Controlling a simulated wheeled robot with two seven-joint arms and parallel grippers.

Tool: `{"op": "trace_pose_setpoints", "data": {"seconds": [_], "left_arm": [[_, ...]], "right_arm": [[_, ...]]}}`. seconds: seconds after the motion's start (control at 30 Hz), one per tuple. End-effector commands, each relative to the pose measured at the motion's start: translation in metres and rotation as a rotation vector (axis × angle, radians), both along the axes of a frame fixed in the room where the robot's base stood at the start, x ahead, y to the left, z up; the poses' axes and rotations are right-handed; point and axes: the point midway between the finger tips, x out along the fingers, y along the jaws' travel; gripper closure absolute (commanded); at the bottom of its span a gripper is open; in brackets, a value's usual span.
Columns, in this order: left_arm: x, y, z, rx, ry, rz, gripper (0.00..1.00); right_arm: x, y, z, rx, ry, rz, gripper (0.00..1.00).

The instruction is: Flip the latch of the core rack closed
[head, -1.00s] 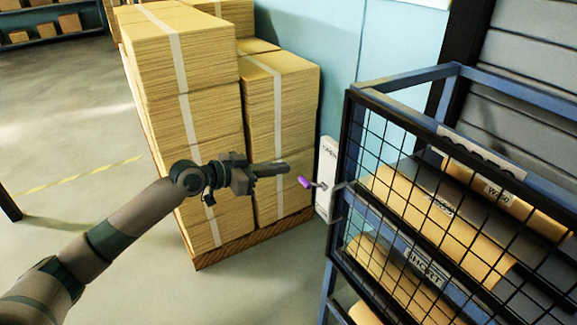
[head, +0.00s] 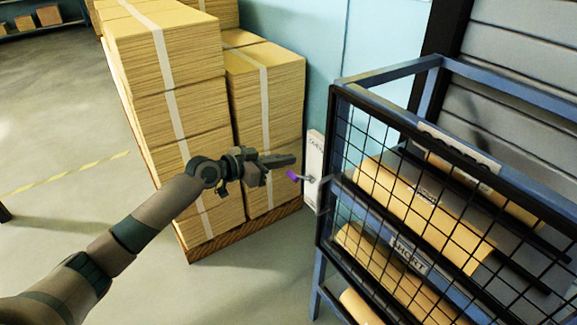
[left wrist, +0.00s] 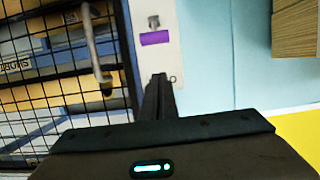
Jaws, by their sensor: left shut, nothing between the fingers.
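The latch has a purple handle (head: 293,175) on a grey stem, mounted on a white plate (head: 314,155) with lettering near its top. The plate is at the left side of the core rack (head: 332,130). My left gripper (head: 293,160) is shut and empty, its fingertips just above the purple handle in the head view; I cannot tell whether they touch. In the left wrist view, the shut fingers (left wrist: 159,95) point towards the white plate (left wrist: 163,62), with the purple handle (left wrist: 155,38) beyond their tips. My right gripper is not in view.
The rack's black mesh front (head: 400,180) covers brown paper rolls (head: 410,205); a bent grey rod (left wrist: 95,50) shows in front of the mesh in the wrist view. Strapped sheet stacks (head: 180,110) stand on a wooden pallet (head: 240,232) behind my left arm. Floor at left is open.

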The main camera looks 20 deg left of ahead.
Motion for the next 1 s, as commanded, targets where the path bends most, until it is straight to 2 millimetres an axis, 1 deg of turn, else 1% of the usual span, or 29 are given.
{"op": "trace_pose_setpoints", "data": {"seconds": [0.03,0.2,0.3,0.5,0.7,1.0], "left_arm": [[0.008,-0.007,0.002,-0.003,0.001,0.0,1.0],[0.03,-0.024,-0.007,-0.002,0.003,0.0,1.0],[0.021,-0.017,-0.022,0.001,0.007,0.001,1.0],[0.013,-0.01,-0.038,0.001,0.003,0.0,1.0],[0.01,-0.008,-0.043,0.001,0.001,0.001,1.0],[0.01,-0.008,-0.043,0.002,0.0,0.001,1.0]], "right_arm": [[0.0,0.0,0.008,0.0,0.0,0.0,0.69],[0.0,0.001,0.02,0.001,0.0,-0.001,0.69],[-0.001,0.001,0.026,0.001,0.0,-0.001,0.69],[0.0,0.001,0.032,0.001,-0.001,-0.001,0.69],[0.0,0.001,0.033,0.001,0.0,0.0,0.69],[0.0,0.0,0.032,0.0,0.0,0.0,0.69]]}}
